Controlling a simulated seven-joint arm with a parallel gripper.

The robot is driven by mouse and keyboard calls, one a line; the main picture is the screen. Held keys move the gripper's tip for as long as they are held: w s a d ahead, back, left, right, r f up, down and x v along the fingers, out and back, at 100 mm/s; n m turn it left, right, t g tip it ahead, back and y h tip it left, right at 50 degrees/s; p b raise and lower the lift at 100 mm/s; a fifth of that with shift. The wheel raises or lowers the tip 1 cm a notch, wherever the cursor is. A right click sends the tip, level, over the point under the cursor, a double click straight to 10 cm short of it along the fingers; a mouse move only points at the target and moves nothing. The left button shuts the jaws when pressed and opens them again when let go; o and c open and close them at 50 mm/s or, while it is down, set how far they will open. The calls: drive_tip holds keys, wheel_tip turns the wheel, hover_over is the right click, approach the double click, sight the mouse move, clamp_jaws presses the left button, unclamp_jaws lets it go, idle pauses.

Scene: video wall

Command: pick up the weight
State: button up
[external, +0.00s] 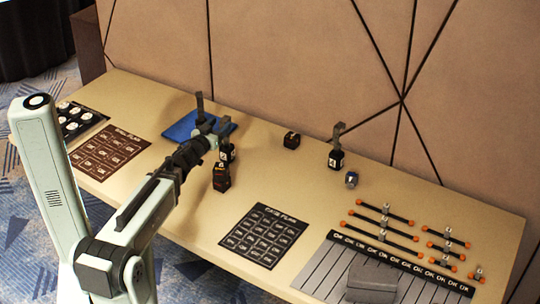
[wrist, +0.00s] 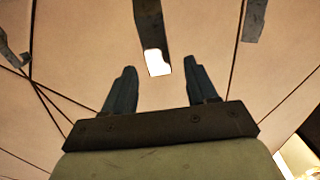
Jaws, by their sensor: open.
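Several dark weights with pale labels stand on the table. One tall weight with a hooked grey handle (external: 227,153) is close beside my gripper (external: 217,130). A dark weight with an orange mark (external: 221,178) is nearer the camera. In the wrist view my gripper (wrist: 156,78) is open and empty, with a grey handle (wrist: 150,25) ahead between its fingers. Which weight is meant cannot be told.
A blue mat (external: 182,131) lies behind the gripper, with an upright grey handle (external: 200,105) there. A black printed card (external: 264,235) and orange-ended bars (external: 385,221) lie to the front right. The wall (external: 300,60) rises behind the table. The middle of the table is mostly clear.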

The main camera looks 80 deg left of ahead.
sight(228, 116)
drive_tip(key=shift+x, duration=3.15)
clamp_jaws()
